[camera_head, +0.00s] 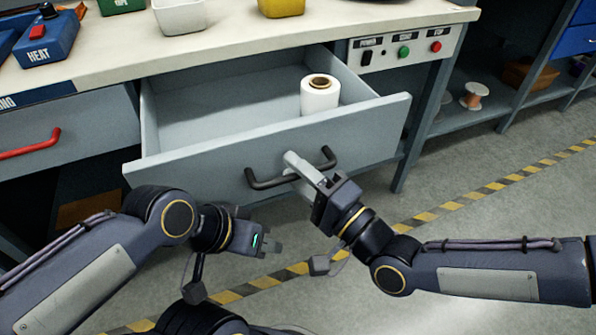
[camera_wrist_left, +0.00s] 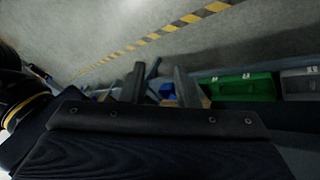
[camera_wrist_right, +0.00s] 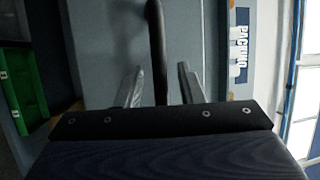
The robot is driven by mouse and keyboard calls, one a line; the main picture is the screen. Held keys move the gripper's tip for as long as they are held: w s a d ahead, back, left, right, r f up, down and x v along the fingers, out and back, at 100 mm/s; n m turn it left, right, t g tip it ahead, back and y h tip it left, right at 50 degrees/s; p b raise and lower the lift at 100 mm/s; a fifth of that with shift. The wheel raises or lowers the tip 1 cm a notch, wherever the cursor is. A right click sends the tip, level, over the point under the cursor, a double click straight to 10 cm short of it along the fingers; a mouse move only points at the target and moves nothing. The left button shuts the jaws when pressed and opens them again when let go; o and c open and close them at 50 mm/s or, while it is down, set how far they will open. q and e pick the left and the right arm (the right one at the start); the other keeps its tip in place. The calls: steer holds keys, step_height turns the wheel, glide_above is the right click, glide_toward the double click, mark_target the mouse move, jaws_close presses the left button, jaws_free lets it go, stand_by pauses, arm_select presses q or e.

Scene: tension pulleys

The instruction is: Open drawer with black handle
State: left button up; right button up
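The grey drawer (camera_head: 190,172) under the bench is pulled well out, and its inside shows. Its black handle (camera_head: 262,184) is a bar across the drawer front. My right gripper (camera_head: 297,166) is at the handle's middle. In the right wrist view its two fingers (camera_wrist_right: 161,85) stand apart on either side of the black handle (camera_wrist_right: 156,35), with gaps visible beside the bar. My left gripper (camera_head: 274,246) hangs in front of and below the drawer, empty. In the left wrist view its fingers (camera_wrist_left: 158,84) are apart.
A white roll (camera_head: 320,97) stands inside the drawer. A drawer with a red handle (camera_head: 30,144) is at the left, shut. A button panel (camera_head: 405,49) is right of the open drawer. Bins stand on the bench top (camera_head: 235,38). Floor at the right is clear.

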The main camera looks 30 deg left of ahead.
steer(key=p+v, duration=0.2)
steer(key=v, duration=0.6)
stand_by(0.6)
